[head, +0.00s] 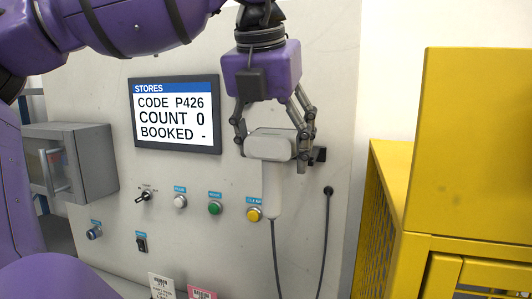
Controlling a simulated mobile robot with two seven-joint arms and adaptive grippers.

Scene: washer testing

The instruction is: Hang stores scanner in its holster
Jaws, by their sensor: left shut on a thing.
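The stores scanner (271,148) is a white handheld unit with a wide head and a handle pointing down. My left gripper (274,140) reaches down over it from above and is shut on its head, with one finger on each side. The scanner is upright in front of the grey panel. A small dark bracket (320,155) shows just right of the gripper's right finger. It may be part of the holster, which is otherwise hidden behind the scanner and fingers. I cannot tell whether the scanner touches it. My right gripper is not in view.
A dark cable (276,255) hangs from the scanner's handle, and a cable also enters a panel port (328,191). A screen (176,114), a green button (214,208) and a yellow button (254,214) are on the panel. A yellow cabinet (470,150) stands at right.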

